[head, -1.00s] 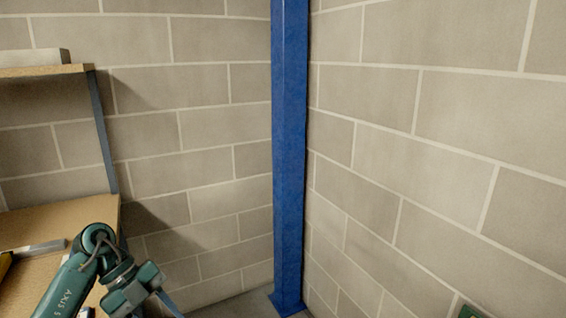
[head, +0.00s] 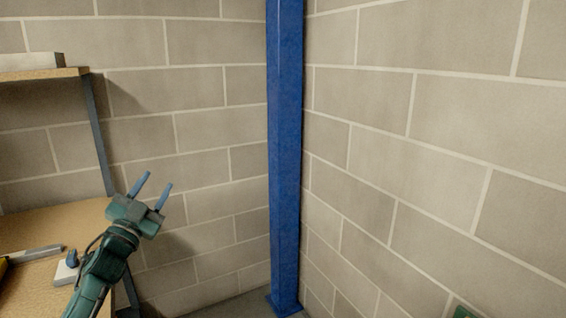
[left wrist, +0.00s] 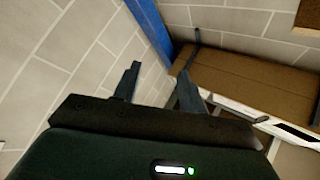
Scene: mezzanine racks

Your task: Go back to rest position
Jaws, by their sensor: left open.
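My left gripper (head: 152,190) is raised in front of the block wall in the head view, at the right end of the wooden shelf. Its two blue fingers point up and stand apart, with nothing between them. In the left wrist view, my left gripper (left wrist: 160,82) also shows with its fingers spread and empty. My right gripper is not seen; only a small dark green piece shows at the bottom right edge of the head view, too little to tell its state.
A rack with a lower wooden shelf (head: 50,222) and an upper shelf (head: 40,74) stands at the left. A white box (head: 30,61) lies on the upper shelf. A blue column (head: 286,150) stands in the wall corner. Space right of the column looks clear.

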